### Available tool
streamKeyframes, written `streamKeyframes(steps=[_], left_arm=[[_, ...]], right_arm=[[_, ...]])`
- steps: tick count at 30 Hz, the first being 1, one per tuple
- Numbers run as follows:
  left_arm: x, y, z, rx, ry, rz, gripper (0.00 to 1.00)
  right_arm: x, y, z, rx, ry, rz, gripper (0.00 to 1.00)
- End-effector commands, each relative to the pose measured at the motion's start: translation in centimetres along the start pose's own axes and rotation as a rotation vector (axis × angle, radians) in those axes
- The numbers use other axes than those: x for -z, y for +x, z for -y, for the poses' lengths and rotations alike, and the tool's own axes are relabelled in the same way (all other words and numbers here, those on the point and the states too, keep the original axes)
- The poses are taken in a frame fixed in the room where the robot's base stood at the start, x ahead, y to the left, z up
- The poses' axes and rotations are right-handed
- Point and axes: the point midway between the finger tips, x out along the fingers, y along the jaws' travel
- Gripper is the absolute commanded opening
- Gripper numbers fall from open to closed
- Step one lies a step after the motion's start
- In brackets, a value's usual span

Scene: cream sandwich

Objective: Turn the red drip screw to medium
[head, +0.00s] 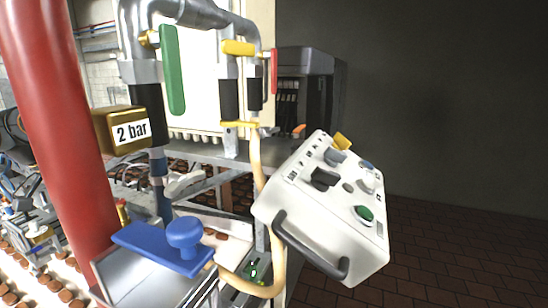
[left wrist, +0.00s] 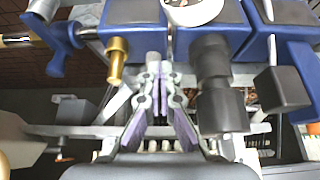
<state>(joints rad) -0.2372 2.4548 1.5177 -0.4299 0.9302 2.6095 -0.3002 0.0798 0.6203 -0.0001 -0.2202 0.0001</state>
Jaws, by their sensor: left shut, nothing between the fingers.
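I cannot make out a red drip screw for certain in either view. The head view shows a red lever (head: 274,70) on the pipework, beside a yellow lever (head: 238,48) and a green lever (head: 173,70). In the left wrist view my left gripper (left wrist: 160,80) is shut and empty, its fingers close together. It points at blue pipe units with a brass fitting (left wrist: 117,62) to its left and a black cylinder (left wrist: 213,85) to its right. I cannot tell whether the fingertips touch anything. My right gripper is in neither view.
A white control box (head: 300,205) with knobs and a green button stands at the right. A thick red column (head: 55,120) rises at the left. A brass block marked 2 bar (head: 118,130) and a blue plate with a knob (head: 185,235) are near. The dark wall side is clear.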

Motion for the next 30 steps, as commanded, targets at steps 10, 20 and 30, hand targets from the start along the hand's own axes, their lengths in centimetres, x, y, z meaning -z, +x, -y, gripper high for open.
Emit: streamKeyframes(steps=[10,20,30], left_arm=[[0.4,0.1,-0.1,0.001,-0.001,-0.003,0.0],[0.5,0.2,-0.2,0.001,-0.002,-0.006,0.0],[0.4,0.2,-0.5,0.002,-0.002,-0.007,0.0]], right_arm=[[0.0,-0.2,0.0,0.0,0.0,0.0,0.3],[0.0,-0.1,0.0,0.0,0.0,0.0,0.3],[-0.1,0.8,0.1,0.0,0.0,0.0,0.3]])
